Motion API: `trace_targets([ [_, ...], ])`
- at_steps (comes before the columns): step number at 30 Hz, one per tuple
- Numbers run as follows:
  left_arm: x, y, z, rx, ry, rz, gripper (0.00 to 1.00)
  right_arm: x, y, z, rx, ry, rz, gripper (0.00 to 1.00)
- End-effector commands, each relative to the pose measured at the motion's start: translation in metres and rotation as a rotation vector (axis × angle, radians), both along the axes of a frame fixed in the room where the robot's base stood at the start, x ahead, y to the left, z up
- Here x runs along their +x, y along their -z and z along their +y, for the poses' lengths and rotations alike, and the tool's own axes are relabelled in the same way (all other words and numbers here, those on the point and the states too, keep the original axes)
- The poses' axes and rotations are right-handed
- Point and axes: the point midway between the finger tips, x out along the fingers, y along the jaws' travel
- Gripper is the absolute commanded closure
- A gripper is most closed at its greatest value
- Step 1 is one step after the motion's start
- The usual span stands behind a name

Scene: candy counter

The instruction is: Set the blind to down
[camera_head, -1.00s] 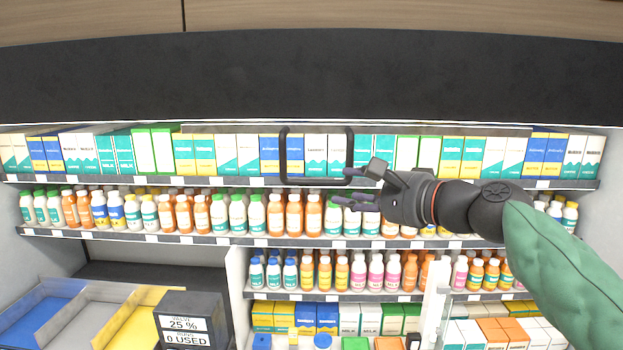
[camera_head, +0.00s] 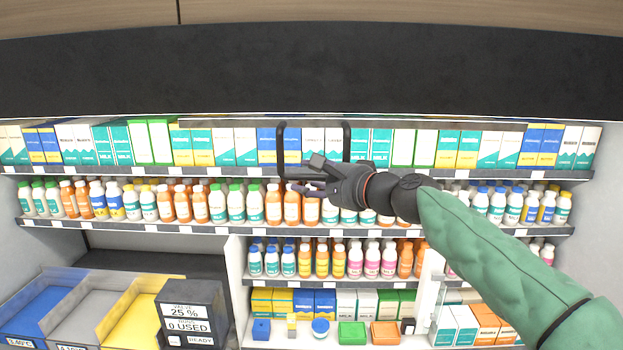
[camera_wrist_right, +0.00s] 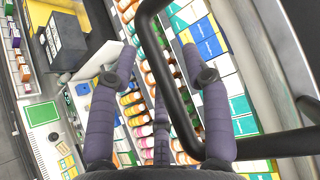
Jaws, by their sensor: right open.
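The blind's black U-shaped handle (camera_head: 282,152) hangs from a narrow bar (camera_head: 420,126) along the top of the shelf opening. The blind appears raised, since the shelves below are uncovered. My right gripper (camera_head: 299,175) is open at the handle's lower part and hides some of its bottom bar. In the right wrist view the handle (camera_wrist_right: 172,85) passes close to the open right fingers (camera_wrist_right: 155,60), with part of it between or in front of them. I cannot tell whether they touch. My left gripper is not in view.
Shelves hold rows of cartons (camera_head: 150,142) and bottles (camera_head: 245,208) just behind the handle. At the lower left are coloured bins (camera_head: 75,315) and a dark box (camera_head: 190,312) with a readout. A black panel (camera_head: 300,70) spans above.

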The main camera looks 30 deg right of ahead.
Motion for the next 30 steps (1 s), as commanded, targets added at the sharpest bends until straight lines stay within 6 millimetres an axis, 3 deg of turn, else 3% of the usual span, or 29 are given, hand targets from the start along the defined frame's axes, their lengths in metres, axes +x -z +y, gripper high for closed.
trace_targets([
  [2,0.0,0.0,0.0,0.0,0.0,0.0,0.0,0.0,0.0,0.0,0.0,0.0,0.0,0.51],
  [7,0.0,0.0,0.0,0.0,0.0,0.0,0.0,0.0,0.0,0.0,0.0,0.0,0.0,0.97],
  [8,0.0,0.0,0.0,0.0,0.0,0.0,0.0,0.0,0.0,0.0,0.0,0.0,0.0,1.0],
  [20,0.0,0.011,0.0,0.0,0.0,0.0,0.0,0.0,0.011,0.0,0.001,0.001,0.0,1.0],
  [30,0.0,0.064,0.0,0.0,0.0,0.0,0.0,0.0,0.066,0.0,0.001,0.001,0.003,1.0],
])
